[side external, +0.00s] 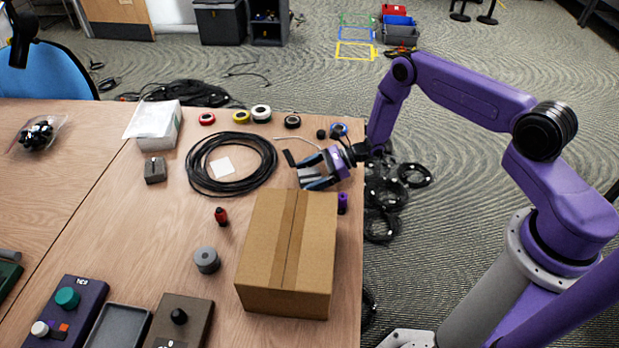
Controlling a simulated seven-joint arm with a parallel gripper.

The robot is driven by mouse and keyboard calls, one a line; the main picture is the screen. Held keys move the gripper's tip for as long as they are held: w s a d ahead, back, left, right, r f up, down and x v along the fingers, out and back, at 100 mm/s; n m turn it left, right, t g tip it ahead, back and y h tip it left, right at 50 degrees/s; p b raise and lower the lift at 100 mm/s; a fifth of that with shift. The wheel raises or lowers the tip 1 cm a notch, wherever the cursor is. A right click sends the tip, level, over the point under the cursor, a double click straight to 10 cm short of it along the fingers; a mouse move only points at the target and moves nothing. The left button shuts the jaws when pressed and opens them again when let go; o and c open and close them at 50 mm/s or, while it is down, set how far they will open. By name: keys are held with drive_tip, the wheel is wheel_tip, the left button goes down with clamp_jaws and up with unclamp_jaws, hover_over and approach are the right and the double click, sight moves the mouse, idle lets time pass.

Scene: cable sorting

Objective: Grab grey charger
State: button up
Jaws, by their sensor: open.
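A small dark grey block (155,170), which looks like the grey charger, sits on the table at the left of the black cable coil. My gripper (300,170) is open above the table, behind the cardboard box and at the right of the coil. Its fingers point left, and nothing shows between them. The coil lies between my gripper and the grey block, which are well apart. A grey round piece (207,260) stands nearer the front, left of the box.
The cardboard box (262,290) fills the table's right front. The black cable coil (196,185) lies flat around a pale square. Several tape rolls (261,113) line the back. A white box (155,128) stands behind the grey block. A red item (221,217) stands mid-table.

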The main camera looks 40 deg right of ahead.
drive_tip(key=c, duration=1.1)
drive_tip(key=shift+r, duration=0.15)
